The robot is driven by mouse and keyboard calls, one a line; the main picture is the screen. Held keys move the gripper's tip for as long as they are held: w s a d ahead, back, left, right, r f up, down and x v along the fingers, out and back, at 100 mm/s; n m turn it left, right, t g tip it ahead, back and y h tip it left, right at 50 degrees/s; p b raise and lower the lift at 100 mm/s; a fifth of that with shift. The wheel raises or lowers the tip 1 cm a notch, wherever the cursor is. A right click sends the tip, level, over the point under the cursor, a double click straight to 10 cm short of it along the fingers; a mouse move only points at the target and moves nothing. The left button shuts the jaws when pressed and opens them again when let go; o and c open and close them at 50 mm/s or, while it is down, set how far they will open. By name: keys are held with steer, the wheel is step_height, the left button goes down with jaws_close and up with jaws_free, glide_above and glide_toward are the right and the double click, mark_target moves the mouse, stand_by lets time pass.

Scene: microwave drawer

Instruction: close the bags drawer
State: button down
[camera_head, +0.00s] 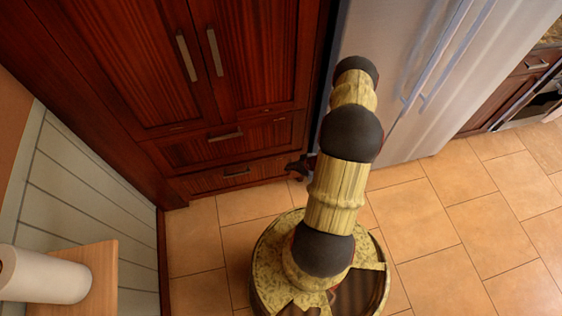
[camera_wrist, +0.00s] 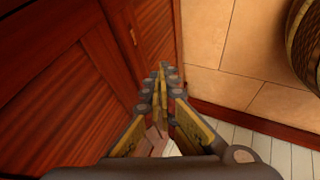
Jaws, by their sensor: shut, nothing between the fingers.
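Two dark red wood drawers are stacked under the tall cabinet doors in the head view: an upper drawer (camera_head: 268,134) and a lower drawer (camera_head: 205,183), each with a bar handle. I cannot tell which is the bags drawer. Both fronts look about flush, with no open interior showing. My gripper (camera_head: 297,168) is low at the right end of the lower drawer, close to its front. In the wrist view, my gripper (camera_wrist: 161,70) is shut and empty beside red wood fronts. Contact with the wood cannot be told.
A steel refrigerator (camera_head: 395,70) stands right of the cabinet. A paneled wall (camera_head: 85,215) is at left, with a paper roll (camera_head: 45,276) on a wooden top (camera_head: 104,270) at lower left. Tiled floor (camera_head: 455,215) is clear at right.

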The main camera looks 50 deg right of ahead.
steer(key=w+d+f+m+b, duration=0.1)
steer(key=w+d+f+b, duration=0.2)
steer(key=w+f+b, duration=0.2)
steer(key=shift+w+r+b+x, duration=0.25)
steer(key=shift+w+b+x, duration=0.1)
steer(key=shift+x, duration=1.9)
steer(key=shift+d, duration=0.25)
